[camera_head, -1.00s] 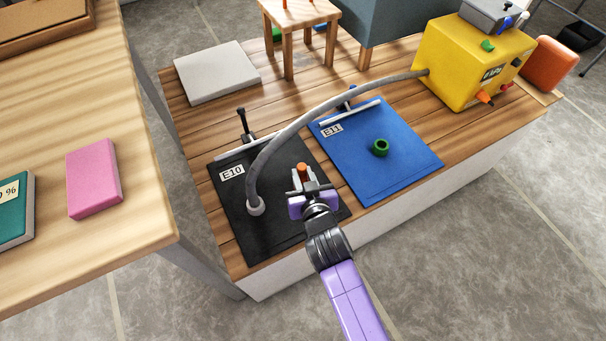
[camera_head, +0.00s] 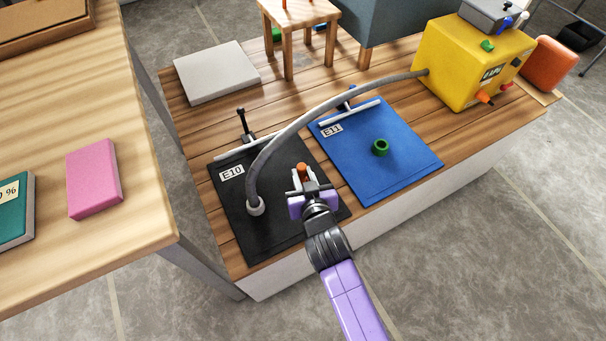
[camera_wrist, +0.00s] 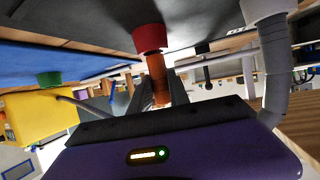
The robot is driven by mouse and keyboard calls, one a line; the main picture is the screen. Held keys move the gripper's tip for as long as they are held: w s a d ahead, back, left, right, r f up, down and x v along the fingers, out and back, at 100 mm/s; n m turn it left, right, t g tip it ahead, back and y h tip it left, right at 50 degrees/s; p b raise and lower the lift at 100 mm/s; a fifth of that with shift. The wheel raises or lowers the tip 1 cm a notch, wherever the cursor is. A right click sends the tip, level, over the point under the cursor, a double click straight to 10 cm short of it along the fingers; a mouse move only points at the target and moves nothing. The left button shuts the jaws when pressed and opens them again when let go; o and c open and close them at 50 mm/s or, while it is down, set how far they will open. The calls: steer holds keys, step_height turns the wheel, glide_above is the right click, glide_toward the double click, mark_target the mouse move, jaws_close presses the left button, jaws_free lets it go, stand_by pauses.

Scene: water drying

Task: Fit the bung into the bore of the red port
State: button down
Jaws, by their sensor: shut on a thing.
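My gripper (camera_head: 303,184) is above the black mat (camera_head: 284,238) marked E10, shut on the orange-brown bung (camera_head: 302,167), whose top shows between the fingers. In the wrist view, which looks upside down, the bung (camera_wrist: 158,78) stands between the fingers in line with the red port (camera_wrist: 149,38). The bung's end meets or overlaps the port's rim there; I cannot tell whether it is inside the bore. The red port is hidden behind my gripper in the head view.
A grey hose (camera_head: 300,122) arches from the yellow box (camera_head: 470,62) to the black mat, close left of my gripper. A green port (camera_head: 380,147) stands on the blue mat (camera_head: 405,179) marked E11. A grey slab (camera_head: 216,72) lies at the back left.

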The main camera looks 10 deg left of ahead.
steer(key=shift+f+b, duration=1.2)
steer(key=shift+f, duration=0.15)
steer(key=c, duration=1.2)
jaws_free()
steer(key=shift+f, duration=0.1)
steer(key=shift+o, duration=0.2)
steer(key=shift+p+v, duration=1.55)
steer(key=shift+v, duration=2.4)
steer(key=shift+a, duration=0.1)
